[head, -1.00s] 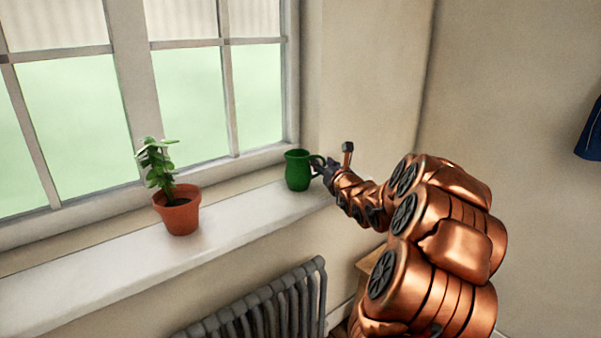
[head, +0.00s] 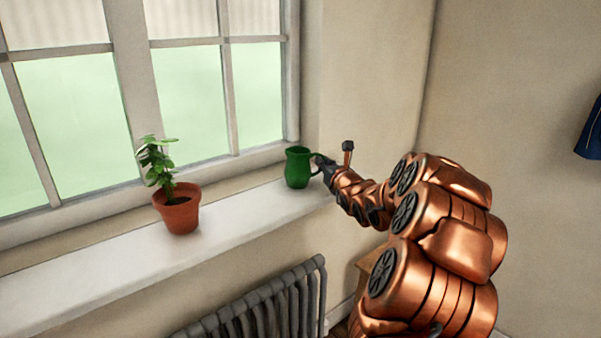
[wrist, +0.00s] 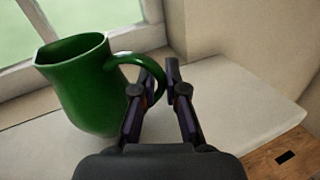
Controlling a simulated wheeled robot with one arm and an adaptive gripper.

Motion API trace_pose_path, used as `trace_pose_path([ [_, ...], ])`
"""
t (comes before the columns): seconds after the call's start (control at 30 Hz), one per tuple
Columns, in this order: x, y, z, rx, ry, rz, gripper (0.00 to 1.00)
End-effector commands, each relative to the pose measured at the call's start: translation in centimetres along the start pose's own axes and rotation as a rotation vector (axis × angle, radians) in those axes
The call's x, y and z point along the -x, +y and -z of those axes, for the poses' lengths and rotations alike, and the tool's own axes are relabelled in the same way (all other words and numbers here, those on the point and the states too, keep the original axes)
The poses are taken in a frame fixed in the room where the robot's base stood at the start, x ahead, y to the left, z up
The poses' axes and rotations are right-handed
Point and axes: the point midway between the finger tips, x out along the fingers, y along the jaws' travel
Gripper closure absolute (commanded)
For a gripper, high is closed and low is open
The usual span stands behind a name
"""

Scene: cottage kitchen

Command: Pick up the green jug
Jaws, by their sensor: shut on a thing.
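The green jug (head: 298,168) is upright at the right end of the windowsill. In the wrist view the jug (wrist: 85,85) is on the left, with its handle curving right toward my fingers. My gripper (wrist: 159,72) is shut on the jug's handle, one finger on each side. In the head view my gripper (head: 322,166) reaches the handle from the right. The far side of the jug is hidden. I cannot tell whether its base touches the sill.
A potted plant (head: 178,211) stands on the white windowsill (head: 110,260), left of the jug. The window (head: 190,95) is behind. A wall corner is close on the right. A radiator (head: 255,305) is below the sill. The sill is clear between pot and jug.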

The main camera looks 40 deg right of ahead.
Motion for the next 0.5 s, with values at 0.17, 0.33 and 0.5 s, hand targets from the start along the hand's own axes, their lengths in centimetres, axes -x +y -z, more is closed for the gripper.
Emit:
trace_pose_path([
  [0.17,0.00,-0.01,-0.15,-0.001,-0.003,0.000,1.00],
  [0.33,0.00,0.02,-0.24,-0.001,-0.003,0.000,1.00],
  [0.5,-0.02,0.10,-0.63,0.000,-0.004,-0.001,1.00],
])
